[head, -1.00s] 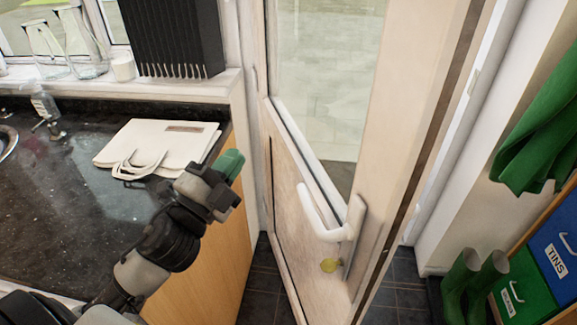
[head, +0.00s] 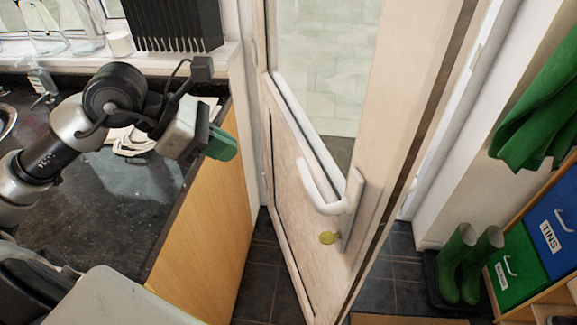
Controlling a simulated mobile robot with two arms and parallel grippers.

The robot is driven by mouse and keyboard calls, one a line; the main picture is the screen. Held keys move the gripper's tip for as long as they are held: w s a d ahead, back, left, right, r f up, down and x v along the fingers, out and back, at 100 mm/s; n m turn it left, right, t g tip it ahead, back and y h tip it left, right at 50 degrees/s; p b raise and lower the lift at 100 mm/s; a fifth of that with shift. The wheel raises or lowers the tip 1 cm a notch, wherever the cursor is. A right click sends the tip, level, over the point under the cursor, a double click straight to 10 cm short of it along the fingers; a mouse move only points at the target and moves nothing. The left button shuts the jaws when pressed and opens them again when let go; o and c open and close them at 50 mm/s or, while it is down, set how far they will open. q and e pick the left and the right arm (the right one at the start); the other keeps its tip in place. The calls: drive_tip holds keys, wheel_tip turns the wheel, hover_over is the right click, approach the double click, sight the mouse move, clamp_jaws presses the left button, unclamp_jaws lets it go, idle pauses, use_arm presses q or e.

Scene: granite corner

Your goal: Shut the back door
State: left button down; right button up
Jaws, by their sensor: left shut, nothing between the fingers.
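The back door (head: 385,150) is pale wood with a large glass pane (head: 325,75). It stands open, swung into the room, with its edge towards me. My left gripper (head: 226,146) is shut and empty, with green fingertips. It is above the counter's right edge, to the left of the door and apart from it. My right gripper is not in view.
A dark speckled counter (head: 95,220) with a wooden side fills the left, with a cream bag (head: 130,140) partly behind my arm. Green boots (head: 457,260) and green and blue bins (head: 553,227) stand at the right. Dark floor tiles lie beneath the door.

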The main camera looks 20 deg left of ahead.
use_arm(q)
drive_tip(key=d+r+p+x, duration=0.1)
drive_tip(key=p+x, duration=0.4)
drive_tip(key=x, duration=0.7)
drive_tip(key=shift+w+d, duration=0.2)
drive_tip(key=shift+w, duration=0.2)
